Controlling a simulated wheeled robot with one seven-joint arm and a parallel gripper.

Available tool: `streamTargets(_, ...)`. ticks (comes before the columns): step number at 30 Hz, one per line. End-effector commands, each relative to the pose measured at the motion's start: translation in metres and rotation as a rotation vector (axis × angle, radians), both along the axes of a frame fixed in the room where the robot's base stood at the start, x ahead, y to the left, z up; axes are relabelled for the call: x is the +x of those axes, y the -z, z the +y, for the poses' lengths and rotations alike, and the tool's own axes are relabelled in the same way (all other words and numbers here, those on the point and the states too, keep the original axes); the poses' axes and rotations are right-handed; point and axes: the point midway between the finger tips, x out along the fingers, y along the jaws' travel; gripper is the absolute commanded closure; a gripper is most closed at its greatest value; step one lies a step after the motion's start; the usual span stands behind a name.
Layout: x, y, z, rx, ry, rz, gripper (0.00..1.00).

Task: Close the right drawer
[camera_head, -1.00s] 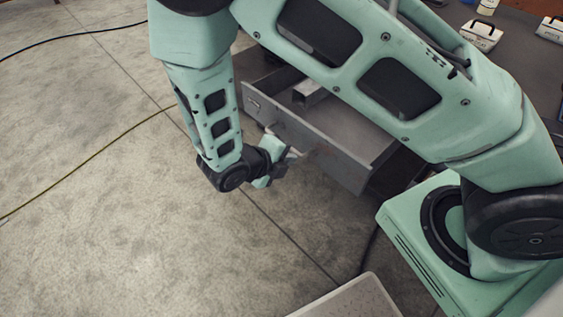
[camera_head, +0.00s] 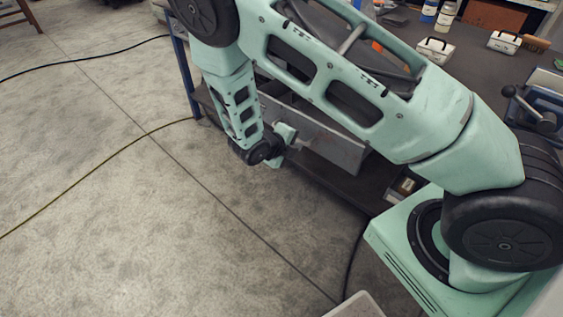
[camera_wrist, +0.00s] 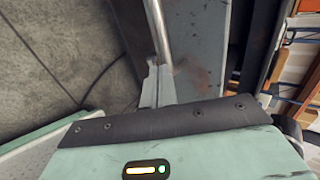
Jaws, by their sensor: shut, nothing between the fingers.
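The grey metal drawer (camera_head: 335,147) is under the dark workbench, its front panel facing the floor area. My arm hides much of it from above, so I cannot tell exactly how far it stands out. My gripper (camera_head: 292,140) is at the drawer front, near the middle of the panel. In the wrist view the shut fingers (camera_wrist: 157,85) meet or nearly meet the end of a shiny metal handle bar (camera_wrist: 158,30). The drawer's grey front (camera_wrist: 203,55) lies just right of them. Nothing is held between the fingers.
The workbench top (camera_head: 475,65) carries white boxes (camera_head: 435,50), bottles (camera_head: 445,14) and a vise (camera_head: 535,105). A blue bench leg (camera_head: 184,70) stands at left. Small boxes (camera_head: 404,187) sit on the lower shelf. Concrete floor (camera_head: 150,210) is open, with cables across it.

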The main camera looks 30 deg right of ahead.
Motion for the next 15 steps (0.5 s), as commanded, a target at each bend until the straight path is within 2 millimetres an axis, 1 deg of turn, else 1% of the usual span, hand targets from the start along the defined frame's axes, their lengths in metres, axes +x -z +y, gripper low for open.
streamTargets(1,0.005,-0.001,-0.016,-0.002,0.004,0.000,1.00)
streamTargets(15,0.045,0.000,-0.139,-0.002,0.003,-0.001,1.00)
